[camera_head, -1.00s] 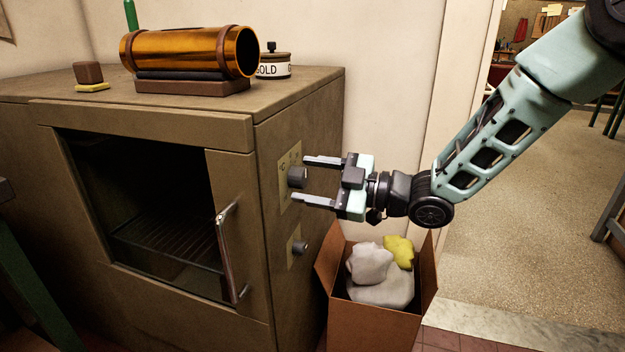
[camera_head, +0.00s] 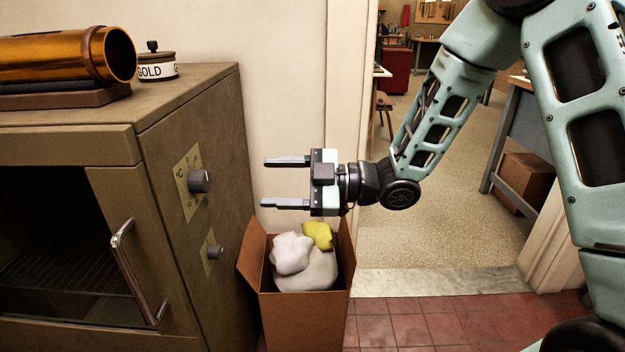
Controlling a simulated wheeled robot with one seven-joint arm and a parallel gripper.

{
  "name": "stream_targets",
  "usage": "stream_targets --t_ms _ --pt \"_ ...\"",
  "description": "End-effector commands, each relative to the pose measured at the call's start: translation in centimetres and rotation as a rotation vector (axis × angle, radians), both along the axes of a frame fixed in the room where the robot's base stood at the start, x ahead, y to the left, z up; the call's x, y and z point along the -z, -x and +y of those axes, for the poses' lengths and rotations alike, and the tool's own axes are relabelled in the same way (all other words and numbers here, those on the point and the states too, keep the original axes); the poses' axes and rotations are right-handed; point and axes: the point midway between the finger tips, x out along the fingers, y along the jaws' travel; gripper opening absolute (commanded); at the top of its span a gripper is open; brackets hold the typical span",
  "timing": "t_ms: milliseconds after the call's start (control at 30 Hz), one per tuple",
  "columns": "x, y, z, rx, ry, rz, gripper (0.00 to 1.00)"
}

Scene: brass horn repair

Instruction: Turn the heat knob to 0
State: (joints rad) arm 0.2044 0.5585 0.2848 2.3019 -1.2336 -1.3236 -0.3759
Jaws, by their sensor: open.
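The upper knob (camera_head: 200,181) is a grey cylinder on the right side of the brown oven. Its pale dial plate (camera_head: 187,202) is marked °C, with tick marks too small to read. I cannot tell the knob's setting. My gripper (camera_head: 266,182) is open and empty, with its two fingers pointing left toward the knob. The fingertips are apart from the knob, to its right in the picture and at about its height. A smaller lower knob (camera_head: 214,252) sits on its own plate below the first.
The oven (camera_head: 205,120) has a door handle (camera_head: 135,270) at its front. On its top are a copper-coloured tube (camera_head: 55,58) and a GOLD tin (camera_head: 155,68). A cardboard box (camera_head: 305,320) with rags stands below my gripper. Open floor (camera_head: 445,230) lies to the right.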

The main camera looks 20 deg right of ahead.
Motion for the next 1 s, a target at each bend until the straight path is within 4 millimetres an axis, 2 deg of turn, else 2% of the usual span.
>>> stream_targets --t_ms 100,333,567,900,1000 --pt "-0.1 0.8 -2.5 0.004 0.001 0.000 0.59" --pt "0.0 1.9 -5.2 0.001 0.000 0.000 0.59" --pt "0.0 2.1 -5.7 -0.001 0.001 0.000 0.59" --pt "0.0 2.1 -5.7 -0.001 0.001 0.000 0.59" --pt "0.2 1.8 -5.1 0.015 0.027 0.012 0.59"
